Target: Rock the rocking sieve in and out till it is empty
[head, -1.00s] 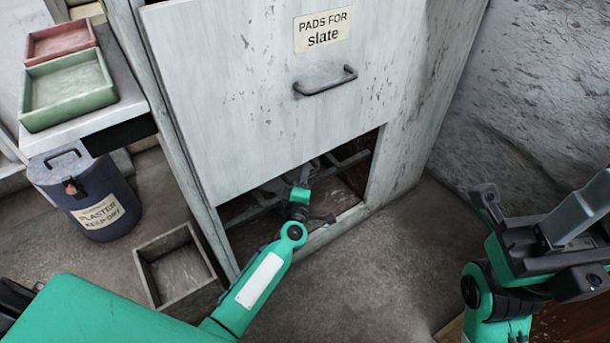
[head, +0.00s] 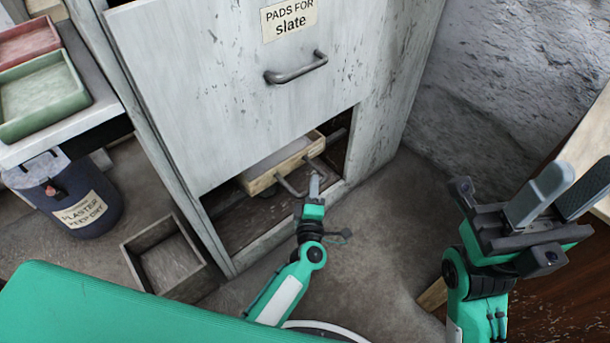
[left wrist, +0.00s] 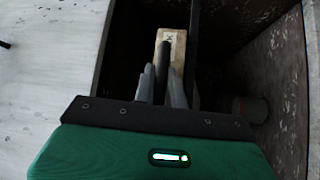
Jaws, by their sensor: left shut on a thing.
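The rocking sieve (head: 262,183) is a shallow wooden box with a dark bar handle. It shows in the low opening of the pale cabinet, its front near the opening's edge. What is in it is not clear from here. My left gripper (head: 314,185) is at the handle and shut on it. In the left wrist view, the sieve's wooden front (left wrist: 176,38) and the dark bar lie between my left fingers (left wrist: 163,82). My right gripper (head: 562,192) is raised at the right, open and empty.
The cabinet front (head: 220,90) has a "PADS FOR slate" label and a handle (head: 296,68). An open box (head: 135,250) and a blue plaster bin (head: 95,205) stand on the floor at left. Green (head: 10,132) and red trays sit on a bench. Rough wall at right.

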